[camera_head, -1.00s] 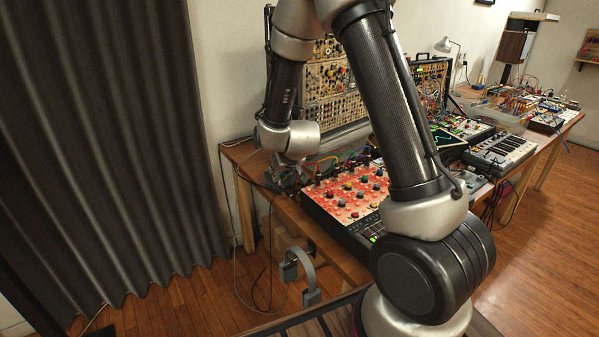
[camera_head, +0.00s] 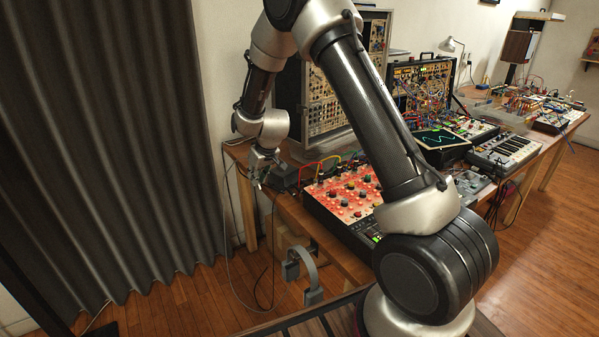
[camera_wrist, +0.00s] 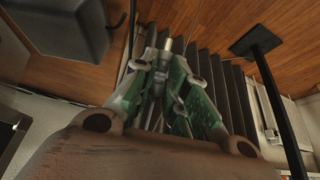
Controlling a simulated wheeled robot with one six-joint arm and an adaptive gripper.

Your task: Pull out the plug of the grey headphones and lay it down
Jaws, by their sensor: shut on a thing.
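The grey headphones (camera_head: 303,275) hang below the front edge of the table, with a thin cable looping down toward the floor at their left. My gripper (camera_head: 258,178) is above the table's left end, left of a small dark grey box (camera_head: 285,179). In the wrist view, my gripper (camera_wrist: 163,62) is shut on the plug, and its slim silvery shaft (camera_wrist: 165,46) shows between the fingertips. The fingers hide most of its body. The box also shows in the wrist view (camera_wrist: 65,25), apart from the plug.
A red-panelled synthesizer (camera_head: 345,195) with patch cables stands right of the box. A tall modular rack (camera_head: 325,100) stands behind. The table's (camera_head: 237,152) far left corner looks bare. A dark curtain (camera_head: 110,140) hangs to the left.

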